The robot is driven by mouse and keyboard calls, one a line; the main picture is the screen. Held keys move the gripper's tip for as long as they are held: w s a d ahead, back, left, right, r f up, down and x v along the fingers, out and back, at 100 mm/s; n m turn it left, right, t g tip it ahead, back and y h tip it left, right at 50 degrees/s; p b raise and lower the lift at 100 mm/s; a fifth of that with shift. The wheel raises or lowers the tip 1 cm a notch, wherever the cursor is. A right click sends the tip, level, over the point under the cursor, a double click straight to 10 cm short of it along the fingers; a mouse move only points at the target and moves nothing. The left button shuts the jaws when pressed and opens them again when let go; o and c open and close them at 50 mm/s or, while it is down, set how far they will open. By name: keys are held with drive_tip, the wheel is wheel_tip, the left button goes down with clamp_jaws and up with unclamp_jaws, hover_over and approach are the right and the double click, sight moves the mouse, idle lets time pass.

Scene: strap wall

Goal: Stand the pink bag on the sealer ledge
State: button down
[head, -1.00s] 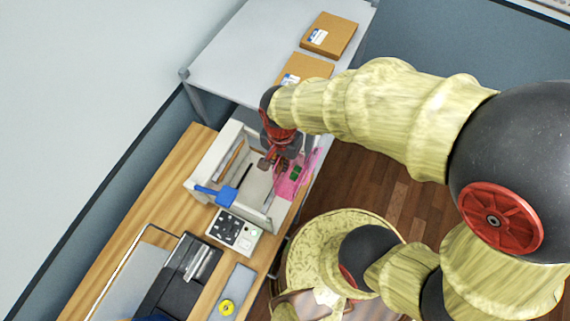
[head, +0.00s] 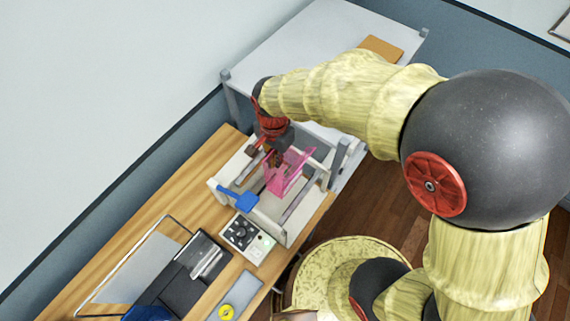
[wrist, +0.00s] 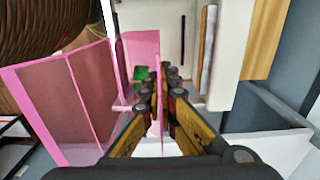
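The pink bag (head: 286,178) is see-through and upright, over the middle of the white sealer (head: 226,189) in the head view. My gripper (head: 277,158) is above it. In the wrist view, my fingers (wrist: 160,100) are close together with the bag's thin pink film between them, and the bag's wide panel (wrist: 65,95) spreads to the left. A small green item (wrist: 141,73) shows through the film. The sealer has a blue handle (head: 238,199). I cannot tell whether the bag's bottom touches the sealer's ledge.
A control box with knobs (head: 246,238) stands beside the sealer on the wooden bench (head: 160,205). A black device (head: 185,270) and a grey strip with a yellow roll (head: 227,311) are nearer. A grey table (head: 300,50) with a cardboard box (head: 381,48) stands behind.

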drive_tip(key=w+a, duration=0.3)
wheel_tip(320, 180, down, 19)
drive_tip(key=b, duration=1.2)
drive_tip(key=shift+a+f, duration=0.15)
drive_tip(key=shift+f+b, duration=0.5)
drive_tip(key=shift+f, duration=0.1)
idle(0.9)
drive_tip(key=c, duration=2.3)
unclamp_jaws()
drive_tip(key=o, duration=0.3)
drive_tip(key=shift+o, duration=0.2)
drive_tip(key=shift+r, duration=0.1)
